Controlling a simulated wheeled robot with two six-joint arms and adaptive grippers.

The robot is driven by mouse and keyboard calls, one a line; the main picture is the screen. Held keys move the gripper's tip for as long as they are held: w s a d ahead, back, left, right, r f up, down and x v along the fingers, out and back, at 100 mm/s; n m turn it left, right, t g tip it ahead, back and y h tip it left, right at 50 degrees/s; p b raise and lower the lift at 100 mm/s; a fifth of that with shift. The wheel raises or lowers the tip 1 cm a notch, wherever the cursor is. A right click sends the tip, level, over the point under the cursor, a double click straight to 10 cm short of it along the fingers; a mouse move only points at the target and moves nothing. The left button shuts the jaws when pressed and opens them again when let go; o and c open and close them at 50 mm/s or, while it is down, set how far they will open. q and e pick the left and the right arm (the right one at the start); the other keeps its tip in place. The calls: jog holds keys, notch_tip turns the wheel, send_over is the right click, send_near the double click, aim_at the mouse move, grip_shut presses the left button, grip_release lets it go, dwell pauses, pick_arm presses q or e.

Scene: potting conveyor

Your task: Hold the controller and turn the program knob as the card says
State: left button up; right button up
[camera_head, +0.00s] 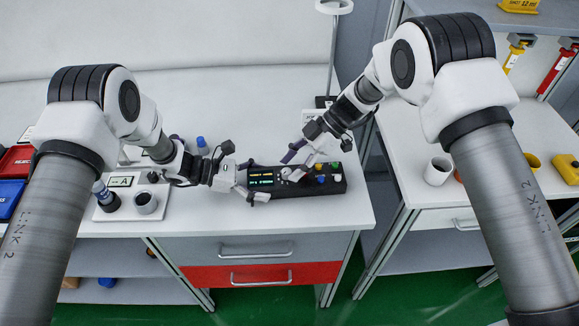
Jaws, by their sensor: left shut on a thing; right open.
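The controller (318,187) is a long black box lying on the white table near its front edge. Its left part has a lit display (261,180). Its right part carries several coloured buttons, among them a blue one (319,180) and a yellow one (320,167). A pale round program knob (286,171) seems to sit between the display and the buttons. My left gripper (250,182) is shut on the controller's left end. My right gripper (297,164) is open above the controller, close to the knob. I cannot tell whether it touches the knob. The card's writing is not readable.
A blue-capped bottle (202,146) stands behind my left wrist. A white cup (437,171) is on the right table. A gap separates the tables.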

jog(key=shift+s+a+f, duration=0.2)
jog(key=shift+a+f, duration=0.3)
grip_shut()
jog(key=shift+m+t, duration=0.3)
jog(key=shift+s+m+t, duration=0.2)
jog(key=shift+m+t, duration=1.9)
jog(key=shift+m, duration=0.6)
grip_release()
